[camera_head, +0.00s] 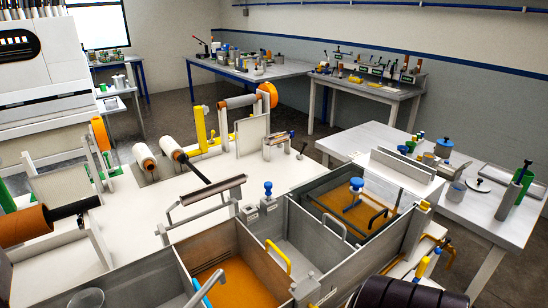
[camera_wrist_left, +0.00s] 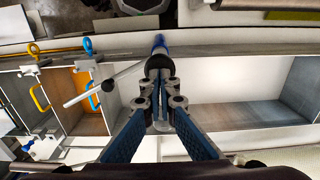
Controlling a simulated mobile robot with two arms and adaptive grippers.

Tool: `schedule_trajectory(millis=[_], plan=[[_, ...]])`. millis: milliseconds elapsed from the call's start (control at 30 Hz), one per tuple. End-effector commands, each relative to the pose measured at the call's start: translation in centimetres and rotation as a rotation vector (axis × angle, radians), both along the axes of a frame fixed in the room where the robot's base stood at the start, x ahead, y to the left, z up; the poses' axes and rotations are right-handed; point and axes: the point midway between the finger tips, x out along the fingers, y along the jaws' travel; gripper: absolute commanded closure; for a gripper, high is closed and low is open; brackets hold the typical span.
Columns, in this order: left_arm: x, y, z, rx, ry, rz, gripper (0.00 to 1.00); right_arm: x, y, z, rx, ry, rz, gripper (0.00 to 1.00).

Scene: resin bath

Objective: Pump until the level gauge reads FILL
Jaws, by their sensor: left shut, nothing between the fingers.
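In the left wrist view my left gripper (camera_wrist_left: 163,98) is shut and empty, its blue-padded fingers coming together at the tips. Just beyond the fingertips is a dark fitting with a blue top (camera_wrist_left: 158,45). A pale rod (camera_wrist_left: 105,84) slants away from it to the lower left and looks like a lever. I cannot tell whether the fingers touch it. In the head view the resin bath (camera_head: 150,277) fills the lower middle, with amber liquid (camera_head: 235,281) in one compartment. I cannot make out a level gauge or its reading.
Blue-knobbed fittings (camera_head: 268,188) and a yellow handle (camera_head: 278,257) stand on the bath's walls. A roller bar (camera_head: 205,190) crosses above its back edge. A white side table (camera_head: 470,205) with cups and tools stands at the right. Floor shows between the benches.

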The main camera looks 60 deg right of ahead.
Motion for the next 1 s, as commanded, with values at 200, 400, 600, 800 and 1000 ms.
schedule_trajectory(millis=[200,400,600,800,1000], plan=[[0.0,0.0,0.0,0.0,0.0,0.0,1.0,-0.2,0.1,0.0,0.001,0.003,-0.001,1.0],[0.0,0.0,-0.4,0.0,0.0,0.0,1.0,-0.6,0.4,-0.5,0.004,0.009,-0.003,1.0],[0.0,0.0,-3.1,0.001,0.002,-0.001,1.0,-0.7,0.5,-2.8,0.005,0.011,-0.003,1.0],[0.0,0.0,-5.9,-0.001,0.001,-0.001,1.0,-0.7,0.5,-5.4,0.005,0.011,-0.003,1.0],[0.0,0.0,-6.9,0.0,0.0,0.0,1.0,-0.8,0.5,-6.2,0.005,0.012,-0.004,1.0]])
